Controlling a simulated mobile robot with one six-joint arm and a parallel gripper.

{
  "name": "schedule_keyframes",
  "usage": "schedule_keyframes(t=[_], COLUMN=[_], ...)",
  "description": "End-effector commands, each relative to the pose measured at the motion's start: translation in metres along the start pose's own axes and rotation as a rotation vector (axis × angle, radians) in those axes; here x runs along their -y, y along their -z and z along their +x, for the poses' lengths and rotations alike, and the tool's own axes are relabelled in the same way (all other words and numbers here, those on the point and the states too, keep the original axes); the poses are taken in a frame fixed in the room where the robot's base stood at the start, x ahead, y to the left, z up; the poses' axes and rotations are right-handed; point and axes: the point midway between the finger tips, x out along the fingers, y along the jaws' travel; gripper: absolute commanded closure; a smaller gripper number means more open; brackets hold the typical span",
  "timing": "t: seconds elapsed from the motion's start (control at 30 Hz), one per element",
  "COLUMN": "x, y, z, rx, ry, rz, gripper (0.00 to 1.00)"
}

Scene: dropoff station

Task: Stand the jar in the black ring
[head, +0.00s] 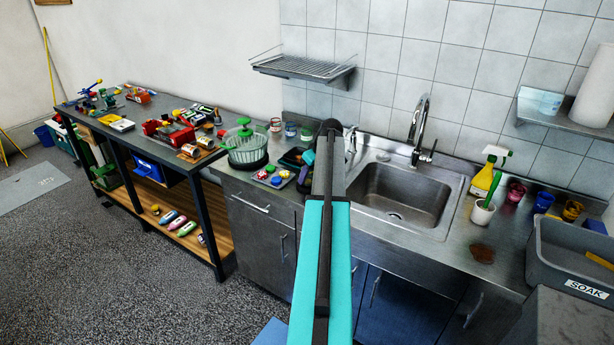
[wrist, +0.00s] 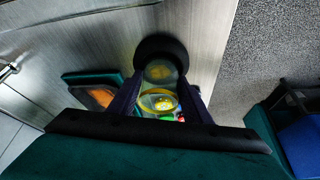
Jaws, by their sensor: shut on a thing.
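In the wrist view my gripper (wrist: 161,88) is closed on a clear jar (wrist: 159,103) with a yellow rim, one dark finger on each side. The black ring (wrist: 160,43) lies on the grey counter at the jar's far end, and its dark band shows beyond the glass. I cannot tell whether the jar's base is inside the ring or above it.
A dark teal tray (wrist: 97,90) with an orange thing lies beside the jar. A green salad spinner (head: 247,148) and several small jars (head: 290,130) stand left of my arm. The sink (head: 400,195) is right of it, with a tall faucet (head: 417,125). The counter edge is close.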

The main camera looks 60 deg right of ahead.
Motion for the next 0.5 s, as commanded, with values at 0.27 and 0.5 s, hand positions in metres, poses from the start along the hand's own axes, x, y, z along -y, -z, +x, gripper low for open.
schedule_keyframes(t=[0.27,0.5], x=[0.0001,0.0004], y=[-0.0022,-0.0025], z=[0.0055,0.0061], rx=[-0.001,0.000], ry=[0.000,0.000], rz=[0.000,-0.001], gripper=[0.75,0.44])
